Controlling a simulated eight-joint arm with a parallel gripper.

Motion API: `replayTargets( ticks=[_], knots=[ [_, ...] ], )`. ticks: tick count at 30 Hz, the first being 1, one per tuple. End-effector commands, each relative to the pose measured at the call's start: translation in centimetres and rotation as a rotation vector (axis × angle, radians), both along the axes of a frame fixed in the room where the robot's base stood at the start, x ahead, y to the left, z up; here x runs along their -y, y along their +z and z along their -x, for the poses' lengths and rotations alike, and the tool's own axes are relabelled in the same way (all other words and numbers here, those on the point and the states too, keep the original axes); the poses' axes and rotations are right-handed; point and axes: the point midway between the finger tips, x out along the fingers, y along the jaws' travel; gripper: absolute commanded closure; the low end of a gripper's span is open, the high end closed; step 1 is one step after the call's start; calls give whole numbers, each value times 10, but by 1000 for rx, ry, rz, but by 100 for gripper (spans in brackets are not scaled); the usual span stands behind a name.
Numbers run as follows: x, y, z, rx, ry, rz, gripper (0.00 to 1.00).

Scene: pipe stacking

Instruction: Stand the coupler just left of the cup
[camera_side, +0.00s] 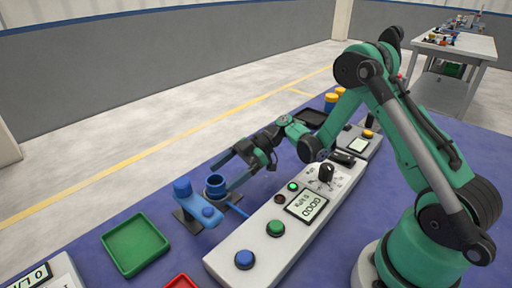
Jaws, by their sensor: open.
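A hollow blue cylinder (214,188), open at the top, stands upright at the centre left; I cannot tell whether it is the coupler or the cup. Just left of it is a blue piece (198,207) with a raised round knob, on a dark flat base. My gripper (221,178) reaches in from the right with its two long fingers spread. Its fingertips are at the hollow cylinder, one on its far side and one on its near side; contact cannot be told. The cylinder's lower part is partly hidden.
A grey control panel (250,240) with buttons and a display lies right of the blue pieces. A green tray (122,263) and a red tray (180,280) lie at front left. A black tray (312,117) and yellow-and-blue cylinders (331,99) are further back. Blue tabletop is clear at left.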

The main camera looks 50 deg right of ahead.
Motion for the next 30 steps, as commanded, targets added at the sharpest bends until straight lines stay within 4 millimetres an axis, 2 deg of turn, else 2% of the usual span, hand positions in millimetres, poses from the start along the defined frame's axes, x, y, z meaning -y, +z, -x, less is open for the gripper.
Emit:
replayTargets(
  ticks=[5, 11, 19, 24, 30],
  knots=[
    [-1, 16, -1, -112, -69, 61, 16],
    [-8, 48, 8, -360, -300, 219, 16],
    [-4, 82, 50, -545, -735, 391, 16],
    [7, 93, 80, -545, -1004, 419, 16],
    [18, 98, 101, -489, -1206, 387, 16]
  ],
)
